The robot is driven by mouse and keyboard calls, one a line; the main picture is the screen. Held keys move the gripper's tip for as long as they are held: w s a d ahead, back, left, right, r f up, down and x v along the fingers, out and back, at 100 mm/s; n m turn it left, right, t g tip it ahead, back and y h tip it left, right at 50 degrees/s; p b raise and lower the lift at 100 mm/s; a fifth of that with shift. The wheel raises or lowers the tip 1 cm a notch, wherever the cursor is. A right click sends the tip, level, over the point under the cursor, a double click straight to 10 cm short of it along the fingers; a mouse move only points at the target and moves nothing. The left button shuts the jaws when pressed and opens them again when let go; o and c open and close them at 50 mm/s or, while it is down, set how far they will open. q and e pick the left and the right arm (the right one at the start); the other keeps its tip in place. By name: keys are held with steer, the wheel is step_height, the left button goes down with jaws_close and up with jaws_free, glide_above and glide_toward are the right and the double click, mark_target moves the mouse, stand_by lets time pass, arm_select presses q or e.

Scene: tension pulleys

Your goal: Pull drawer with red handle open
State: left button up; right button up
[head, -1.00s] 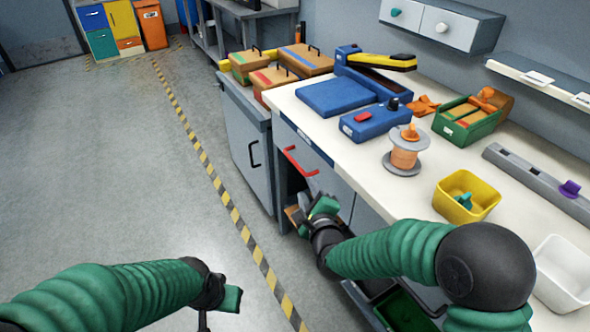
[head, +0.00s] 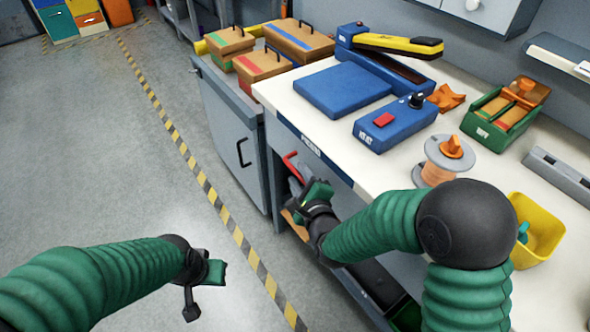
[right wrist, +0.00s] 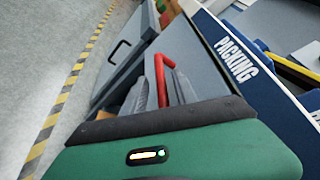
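The red handle (head: 291,162) is on a grey drawer front under the white workbench (head: 300,90), just left of my right arm. My right gripper (head: 300,190) is at this handle, and its green hand hides part of the drawer front. In the right wrist view, the red handle (right wrist: 159,75) runs between the two grey fingers (right wrist: 162,92), which stand apart; I cannot tell whether they touch it. The drawer looks closed, though much of it is hidden. My left gripper (head: 205,285) hangs over the floor at lower left, away from the bench; its finger opening is unclear.
A grey cabinet (head: 228,140) with a black handle stands beside the bench, with cardboard boxes (head: 265,65) on top. Blue devices (head: 394,122), a wire spool (head: 445,160) and a yellow bin (head: 540,228) are on the bench. The floor left of the bench is clear.

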steer(key=shift+d, duration=0.25)
steer(key=shift+c, duration=1.8)
jaws_close()
steer(key=shift+a, duration=0.1)
steer(key=shift+r, duration=0.1)
